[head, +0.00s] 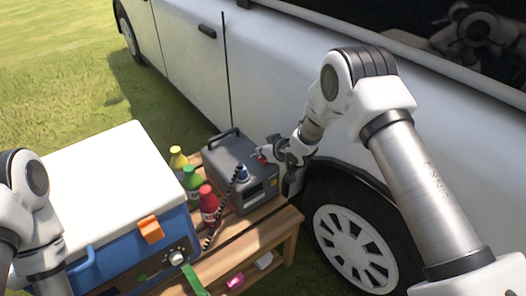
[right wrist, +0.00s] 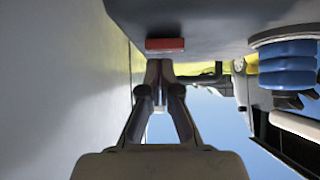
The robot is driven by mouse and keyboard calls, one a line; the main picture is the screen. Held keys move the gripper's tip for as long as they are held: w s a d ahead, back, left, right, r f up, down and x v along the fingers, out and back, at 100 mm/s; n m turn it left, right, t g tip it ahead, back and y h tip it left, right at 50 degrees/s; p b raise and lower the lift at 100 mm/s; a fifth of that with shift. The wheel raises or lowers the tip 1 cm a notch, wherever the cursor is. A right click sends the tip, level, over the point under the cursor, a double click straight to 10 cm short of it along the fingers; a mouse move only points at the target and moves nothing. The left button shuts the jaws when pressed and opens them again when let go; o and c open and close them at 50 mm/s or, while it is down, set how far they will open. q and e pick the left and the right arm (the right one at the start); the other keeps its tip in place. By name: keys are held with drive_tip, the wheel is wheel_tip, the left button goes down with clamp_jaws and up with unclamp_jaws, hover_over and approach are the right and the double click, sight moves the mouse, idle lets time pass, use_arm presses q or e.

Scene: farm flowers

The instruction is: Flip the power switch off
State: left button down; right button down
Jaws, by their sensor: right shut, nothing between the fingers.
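The grey power box (head: 232,160) with a top handle stands on a wooden bench beside the white van. Its small red switch (head: 262,159) shows near my right gripper (head: 270,154). In the right wrist view, the red switch (right wrist: 165,44) sits on the box's dark grey underside as pictured. My right gripper (right wrist: 158,68) is shut and empty, its fingertips very close to the switch; I cannot tell whether they touch. A blue plug (head: 241,173) with a coiled black cord is on the box; it also shows in the wrist view (right wrist: 287,65). My left gripper is out of view.
A blue cooler (head: 176,222) with a white lid stands left on the wooden bench (head: 262,233). Yellow, green and red bottles (head: 209,205) stand between cooler and box. The van (head: 270,75) and its wheel (head: 354,247) are close behind and right of the box.

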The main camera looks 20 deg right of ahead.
drive_tip(key=r+p, duration=0.4)
drive_tip(key=r, duration=0.1)
drive_tip(key=shift+w+a+p, duration=0.15)
drive_tip(key=shift+w+p, duration=0.1)
drive_tip(key=shift+p, duration=0.05)
drive_tip(key=w+r+v, duration=0.1)
drive_tip(key=v, duration=0.8)
drive_tip(key=shift+r, duration=0.2)
drive_tip(key=shift+a, duration=0.15)
